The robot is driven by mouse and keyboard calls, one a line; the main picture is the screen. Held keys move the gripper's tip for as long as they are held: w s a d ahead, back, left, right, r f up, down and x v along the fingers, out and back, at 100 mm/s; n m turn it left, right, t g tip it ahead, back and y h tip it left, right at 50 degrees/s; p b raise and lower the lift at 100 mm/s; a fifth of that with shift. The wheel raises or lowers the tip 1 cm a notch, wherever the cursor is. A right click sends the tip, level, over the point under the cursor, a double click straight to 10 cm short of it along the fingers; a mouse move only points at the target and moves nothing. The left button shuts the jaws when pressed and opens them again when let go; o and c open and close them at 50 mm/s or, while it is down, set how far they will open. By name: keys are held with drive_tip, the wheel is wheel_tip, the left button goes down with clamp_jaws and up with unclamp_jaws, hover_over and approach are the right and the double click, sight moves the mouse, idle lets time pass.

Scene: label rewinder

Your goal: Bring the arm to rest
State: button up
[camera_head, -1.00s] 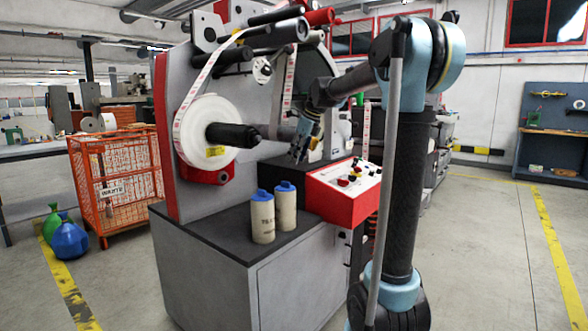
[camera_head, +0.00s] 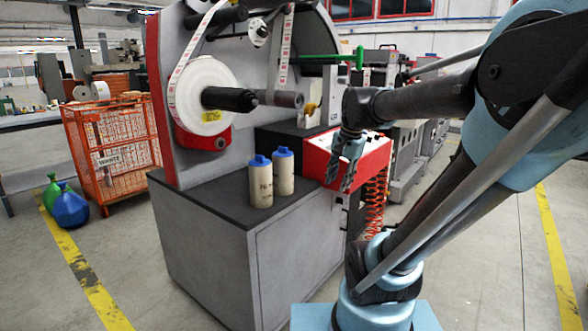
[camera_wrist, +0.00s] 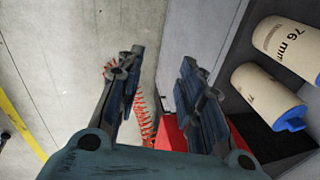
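My gripper (camera_head: 339,180) hangs with its fingers pointing down in front of the rewinder's red control box (camera_head: 313,161). In the wrist view my gripper (camera_wrist: 160,75) has its two dark fingers apart, with a clear gap and nothing between them. The red control box (camera_wrist: 168,134) shows behind and below the fingers there. My arm is bent, with its upper links across the right of the head view. Whether the fingers touch the box cannot be told, but no contact is visible.
Two beige, blue-capped containers (camera_head: 261,186) stand on the dark cabinet top (camera_head: 215,203). The label roll (camera_head: 190,80) hangs on the rewinder. A red coiled hose (camera_head: 375,205) hangs beside the cabinet. An orange waste cage (camera_head: 125,150) stands left. Floor at right is open.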

drive_tip(key=s+d+f+n, duration=0.2)
drive_tip(key=s+f+n, duration=0.2)
drive_tip(key=s+f, duration=0.2)
drive_tip(key=s+d+f+n+h, duration=0.1)
drive_tip(key=s+d+f+n, duration=0.2)
drive_tip(key=s+f, duration=0.4)
drive_tip(key=shift+f+n+h, duration=0.3)
drive_tip(key=shift+f+n, duration=0.25)
drive_tip(key=shift+n, duration=0.35)
drive_tip(key=shift+s, duration=0.1)
drive_tip(key=shift+w+f, duration=0.2)
drive_tip(key=shift+w, duration=0.25)
